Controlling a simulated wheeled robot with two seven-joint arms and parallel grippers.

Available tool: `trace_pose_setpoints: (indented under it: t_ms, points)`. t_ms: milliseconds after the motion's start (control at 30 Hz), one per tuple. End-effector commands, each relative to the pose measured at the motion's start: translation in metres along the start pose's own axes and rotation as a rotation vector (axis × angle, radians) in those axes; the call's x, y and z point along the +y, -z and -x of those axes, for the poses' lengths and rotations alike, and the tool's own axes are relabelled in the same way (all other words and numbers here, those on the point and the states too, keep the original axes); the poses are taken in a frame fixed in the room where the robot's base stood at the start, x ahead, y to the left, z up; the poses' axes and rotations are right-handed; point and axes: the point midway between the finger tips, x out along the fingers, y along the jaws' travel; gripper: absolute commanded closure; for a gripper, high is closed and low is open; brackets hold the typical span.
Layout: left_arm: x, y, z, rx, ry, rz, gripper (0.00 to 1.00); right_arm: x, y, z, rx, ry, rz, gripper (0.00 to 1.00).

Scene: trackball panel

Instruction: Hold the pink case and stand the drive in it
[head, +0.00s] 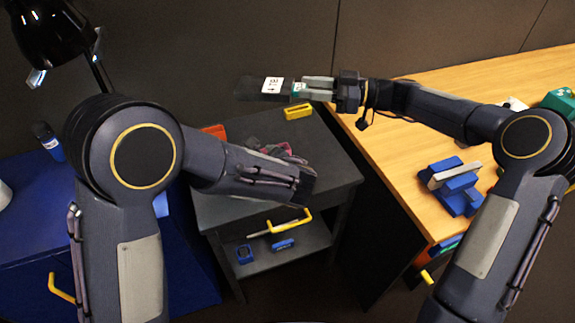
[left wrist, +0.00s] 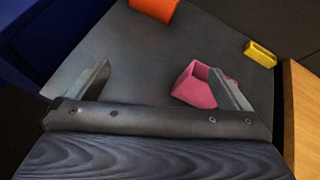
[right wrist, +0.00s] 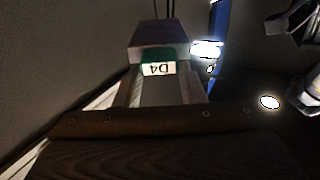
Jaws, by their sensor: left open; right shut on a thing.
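The pink case (left wrist: 194,88) lies on the dark side table between the open jaws of my left gripper (left wrist: 165,86), close to the right finger. I cannot tell whether they touch. In the head view the case (head: 283,150) is partly hidden by my left forearm. My right gripper (head: 303,88) is shut on the drive (head: 255,90), a dark flat block with a white label, held roughly level above the table's back edge. In the right wrist view the drive (right wrist: 157,45) shows a label reading D4.
A yellow block (head: 298,111) and an orange-red object (head: 215,131) sit on the dark side table (head: 335,165). Blue things lie on its lower shelf. A wooden desk (head: 430,140) with a blue stand (head: 452,190) is at right; a blue bench and black lamp (head: 48,35) are at left.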

Motion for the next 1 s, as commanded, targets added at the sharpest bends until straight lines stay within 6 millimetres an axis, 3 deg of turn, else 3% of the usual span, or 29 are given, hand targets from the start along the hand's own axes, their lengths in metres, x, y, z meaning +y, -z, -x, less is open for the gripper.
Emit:
trace_pose_setpoints:
  t_ms: [33, 133, 400, 1000]
  points:
    - [-0.019, 0.016, 0.003, -0.030, 0.051, -0.088, 0.00, 0.000, 0.001, 0.000, 0.001, 0.000, 0.001, 0.88]
    - [-0.045, 0.036, 0.008, -0.083, 0.129, -0.207, 0.00, 0.000, 0.001, 0.000, 0.001, 0.000, 0.001, 0.88]
    - [-0.070, 0.055, 0.008, -0.136, 0.203, -0.316, 0.00, 0.000, 0.001, 0.000, 0.001, 0.000, 0.001, 0.88]
    - [-0.091, 0.045, -0.089, -0.133, 0.201, -0.314, 0.00, 0.000, 0.001, 0.000, 0.001, 0.000, 0.001, 0.88]
